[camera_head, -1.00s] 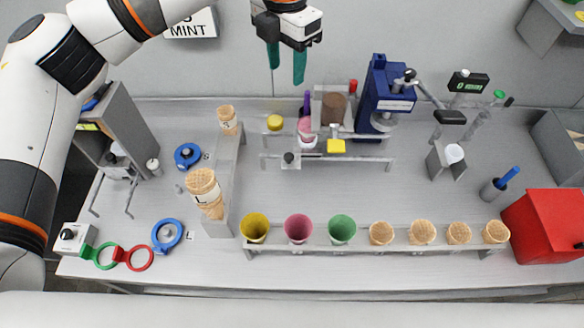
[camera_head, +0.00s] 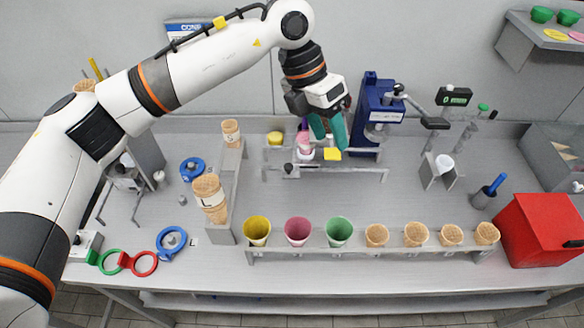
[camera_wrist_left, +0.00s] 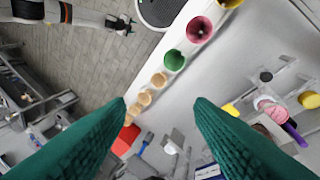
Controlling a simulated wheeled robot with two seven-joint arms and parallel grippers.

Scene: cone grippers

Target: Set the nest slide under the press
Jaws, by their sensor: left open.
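The blue press (camera_head: 370,95) stands at the back of the bench, with a lever reaching right. To its left are grey rails (camera_head: 350,173), with a pink-and-white cup (camera_head: 304,150), a black knob (camera_head: 288,168) and a yellow block (camera_head: 332,154). I cannot tell exactly which part is the nest slide. My left gripper (camera_head: 328,132) is open and empty; its green fingers point down beside the cup and yellow block in the head view, hiding part of the fixture. The cup also shows in the left wrist view (camera_wrist_left: 268,106). My right gripper (camera_wrist_left: 124,25) shows small in the wrist view.
A front rack (camera_head: 365,252) holds yellow, pink and green cups and several cones. A cone stand (camera_head: 226,185) is left of the rails, a red box (camera_head: 543,230) at right. The bench middle (camera_head: 385,195) is clear.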

